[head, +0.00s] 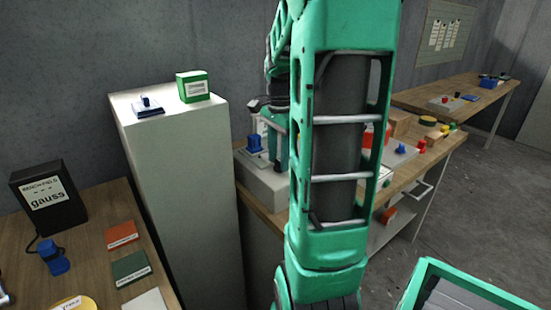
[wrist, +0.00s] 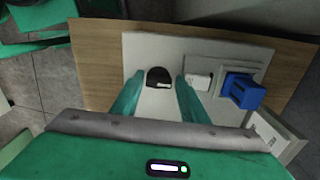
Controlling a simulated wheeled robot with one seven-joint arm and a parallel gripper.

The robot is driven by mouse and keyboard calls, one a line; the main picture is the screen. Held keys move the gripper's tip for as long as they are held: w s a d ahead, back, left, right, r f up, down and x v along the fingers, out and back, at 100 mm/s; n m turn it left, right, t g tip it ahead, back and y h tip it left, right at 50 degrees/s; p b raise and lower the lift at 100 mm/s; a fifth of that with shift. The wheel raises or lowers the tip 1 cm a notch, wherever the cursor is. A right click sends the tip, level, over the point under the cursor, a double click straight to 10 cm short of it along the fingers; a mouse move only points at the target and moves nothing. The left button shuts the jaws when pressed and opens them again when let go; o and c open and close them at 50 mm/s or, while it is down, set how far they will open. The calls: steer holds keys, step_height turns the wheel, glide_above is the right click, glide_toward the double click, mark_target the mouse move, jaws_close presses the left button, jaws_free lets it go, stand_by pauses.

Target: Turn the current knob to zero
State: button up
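The black knob (wrist: 158,76), taken to be the current knob, is on a pale panel (wrist: 145,48) in the wrist view. A short white mark shows on its lower edge; I cannot read a scale. My gripper (wrist: 160,80) is open, one teal finger on each side of the knob, with visible gaps. I cannot tell how deep the fingertips reach. A white label (wrist: 199,80) lies just right of the right finger. In the head view the pale box (head: 262,182) stands on a bench, and my arm hides the knob.
A blue block (wrist: 243,92) on a grey base stands right of the knob; it also shows in the head view (head: 254,143). A tall pale pedestal (head: 185,160) stands left of the bench. A gauss meter (head: 48,198) sits on the left table.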

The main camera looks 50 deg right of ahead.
steer(key=shift+f, duration=0.1)
steer(key=c, duration=0.8)
steer(key=shift+o, duration=0.2)
steer(key=shift+n, duration=0.3)
steer(key=n, duration=0.3)
steer(key=shift+n, duration=0.4)
steer(key=n, duration=1.4)
steer(key=shift+d, duration=0.1)
steer(key=shift+n, duration=0.3)
